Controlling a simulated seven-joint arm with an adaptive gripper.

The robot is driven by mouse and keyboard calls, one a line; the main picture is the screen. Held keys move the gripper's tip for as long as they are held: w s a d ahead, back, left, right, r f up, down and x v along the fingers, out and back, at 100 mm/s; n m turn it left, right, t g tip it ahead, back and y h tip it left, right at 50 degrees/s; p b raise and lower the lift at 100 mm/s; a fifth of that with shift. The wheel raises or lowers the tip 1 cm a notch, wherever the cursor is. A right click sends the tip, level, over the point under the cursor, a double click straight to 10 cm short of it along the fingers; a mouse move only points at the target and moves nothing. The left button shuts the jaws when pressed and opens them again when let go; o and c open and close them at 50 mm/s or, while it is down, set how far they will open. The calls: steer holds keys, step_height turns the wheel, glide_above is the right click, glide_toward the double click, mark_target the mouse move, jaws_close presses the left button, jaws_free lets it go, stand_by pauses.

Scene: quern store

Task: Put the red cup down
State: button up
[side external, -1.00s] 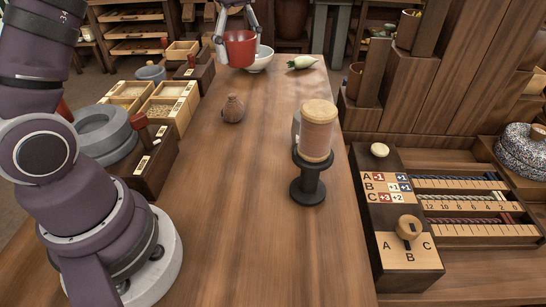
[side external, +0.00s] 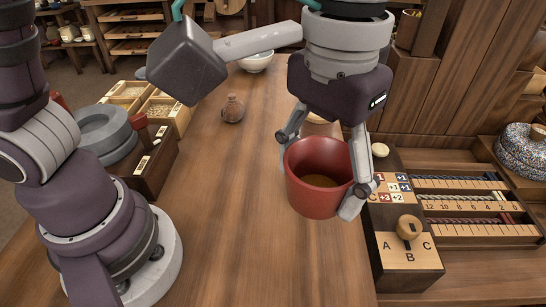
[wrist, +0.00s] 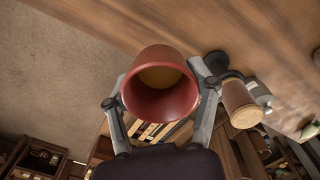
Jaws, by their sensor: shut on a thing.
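The red cup (side external: 319,178) is in my gripper (side external: 322,172), with one finger on each side of it. In the side view it stands in front of the spool stand and hides most of it. The cup shows something brownish inside. In the wrist view the cup (wrist: 160,84) sits between the two fingers of my gripper (wrist: 163,95), its mouth facing the camera. The cup appears held above the wooden table (side external: 215,215); the exact gap cannot be told.
The spool (wrist: 241,104) on its dark stand is close beside the cup. A scoring box (side external: 410,270) with counting rails stands at the right. The front of the table is clear.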

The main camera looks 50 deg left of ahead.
mark_target(298, 288)
step_height(298, 288, down, 21)
steer(key=shift+s+r, duration=0.1)
steer(key=shift+s, duration=0.05)
steer(key=o, duration=1.2)
step_height(298, 288, up, 12)
steer(key=a+r+t, duration=0.2)
steer(key=a+r, duration=0.2)
steer(key=a, duration=0.6)
steer(key=a+r+t, duration=0.3)
steer(key=a+r, duration=0.1)
steer(key=a, duration=0.6)
steer(key=shift+s+r+t, duration=0.15)
steer(key=shift+s+t, duration=0.15)
steer(key=shift+s, duration=0.15)
